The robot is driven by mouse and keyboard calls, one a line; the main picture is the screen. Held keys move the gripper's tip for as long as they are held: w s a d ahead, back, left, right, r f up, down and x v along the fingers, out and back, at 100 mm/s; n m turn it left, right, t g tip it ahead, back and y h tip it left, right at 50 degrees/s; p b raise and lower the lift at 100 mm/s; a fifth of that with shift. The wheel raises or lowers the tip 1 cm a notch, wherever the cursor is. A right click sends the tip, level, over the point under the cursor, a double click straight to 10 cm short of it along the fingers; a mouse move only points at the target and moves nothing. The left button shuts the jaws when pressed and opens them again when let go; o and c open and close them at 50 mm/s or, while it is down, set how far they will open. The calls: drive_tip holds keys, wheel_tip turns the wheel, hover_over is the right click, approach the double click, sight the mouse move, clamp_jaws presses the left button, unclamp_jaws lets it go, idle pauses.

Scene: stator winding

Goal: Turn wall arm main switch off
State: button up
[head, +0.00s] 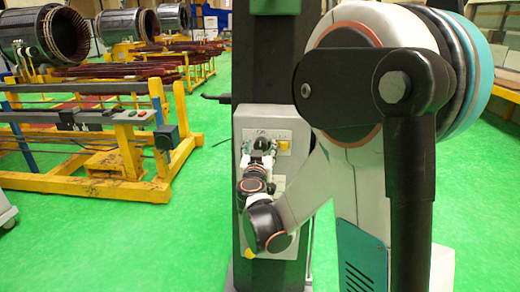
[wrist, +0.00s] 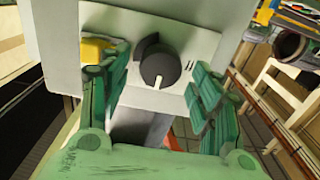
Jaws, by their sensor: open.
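The main switch is a black rotary knob (wrist: 160,65) on a light grey plate of the switch box (head: 250,125). In the wrist view, the knob's white pointer line points down, towards my gripper's palm. My gripper (wrist: 157,72) is open, with one green finger on the left of the knob and one on the right. Gaps show between the knob and both fingers, so they look apart from it. In the head view, the knob (head: 262,143) shows just above my gripper (head: 261,157), which points at the box's front.
A yellow part (wrist: 97,48) sits left of the knob, close to the left fingertip. The box is mounted on a dark grey column (head: 262,65). Yellow-framed work benches (head: 90,185) stand on the green floor at the left. Open floor (head: 120,240) lies in front of them.

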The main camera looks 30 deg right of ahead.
drive_tip(key=shift+w+d, duration=0.4)
drive_tip(key=shift+w, duration=0.15)
drive_tip(key=c, duration=1.1)
drive_tip(key=shift+o, duration=0.2)
